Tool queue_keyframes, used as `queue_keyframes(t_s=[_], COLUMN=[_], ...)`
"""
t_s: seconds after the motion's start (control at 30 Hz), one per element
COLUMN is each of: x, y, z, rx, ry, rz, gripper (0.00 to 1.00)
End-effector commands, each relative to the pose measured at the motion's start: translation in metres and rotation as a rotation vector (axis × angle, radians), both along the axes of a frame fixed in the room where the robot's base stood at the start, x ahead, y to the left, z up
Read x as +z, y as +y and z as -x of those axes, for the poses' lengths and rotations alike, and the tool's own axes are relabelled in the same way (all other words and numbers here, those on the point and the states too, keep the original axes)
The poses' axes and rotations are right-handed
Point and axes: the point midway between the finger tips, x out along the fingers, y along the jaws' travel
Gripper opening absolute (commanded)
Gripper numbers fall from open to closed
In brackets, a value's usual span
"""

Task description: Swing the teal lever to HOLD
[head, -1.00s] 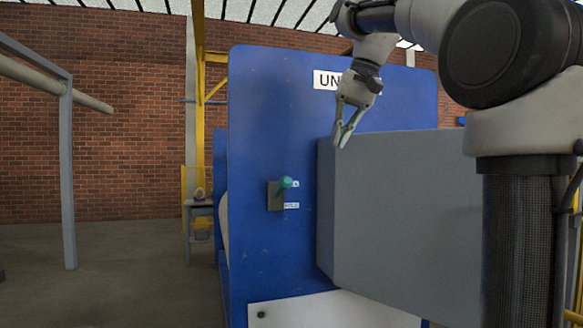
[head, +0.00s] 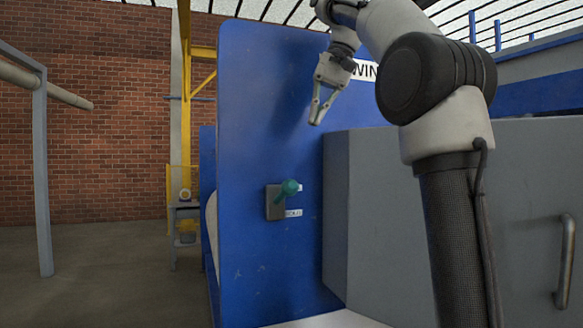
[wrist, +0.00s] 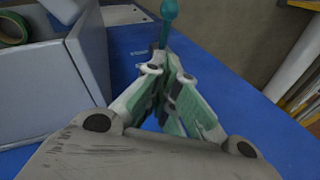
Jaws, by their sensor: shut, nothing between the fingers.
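The teal lever (head: 289,188) sticks out from a dark grey plate (head: 274,204) on the blue machine panel (head: 255,110). Its round knob points up and right, beside the upper label, which the knob partly covers. The lower label (head: 294,213), apparently HOLD, is below the knob. My gripper (head: 315,122) is shut and empty, above and slightly right of the lever, apart from it. In the wrist view the teal lever (wrist: 169,10) shows at the top edge, beyond my fingertips (wrist: 167,74).
A large grey box (head: 400,220) juts out right of the lever, with a handle (head: 565,262) on its front. A grey post (head: 42,180) stands at far left. The floor (head: 110,270) between is clear. In the wrist view a roll of tape (wrist: 12,28) lies on a grey surface.

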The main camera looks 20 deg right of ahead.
Motion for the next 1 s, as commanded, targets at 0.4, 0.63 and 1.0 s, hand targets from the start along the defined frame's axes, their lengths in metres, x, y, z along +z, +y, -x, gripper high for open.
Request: queue_keyframes(t_s=[0.4,0.63,1.0], x=[-0.005,-0.039,-0.105], y=[0.002,0.015,0.041], z=[-0.001,-0.006,-0.007], rx=[0.000,0.002,0.003], ry=[0.001,0.003,0.001], rz=[0.000,-0.001,0.000], gripper=[0.00,0.00,0.00])
